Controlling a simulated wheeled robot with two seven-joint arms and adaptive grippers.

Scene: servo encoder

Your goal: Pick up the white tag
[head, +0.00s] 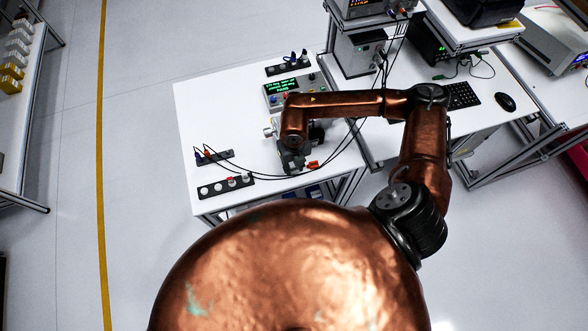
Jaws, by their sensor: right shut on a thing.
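My right arm reaches in from the right, and its gripper (291,162) points down over the white table (222,108). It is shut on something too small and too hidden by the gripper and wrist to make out. I cannot pick out the white tag for sure, and cannot tell whether it is the thing held. A small red-orange piece (313,165) shows just right of the gripper. A pale metallic round part (268,132) shows left of the wrist. My left gripper is not in view.
A device with a green display (282,86) stands behind the wrist. Black strips with sockets (227,186) lie at the front left, and dark cables loop across the table. A keyboard (462,95) and mouse (505,102) lie on the right-hand bench. The table's left rear is bare.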

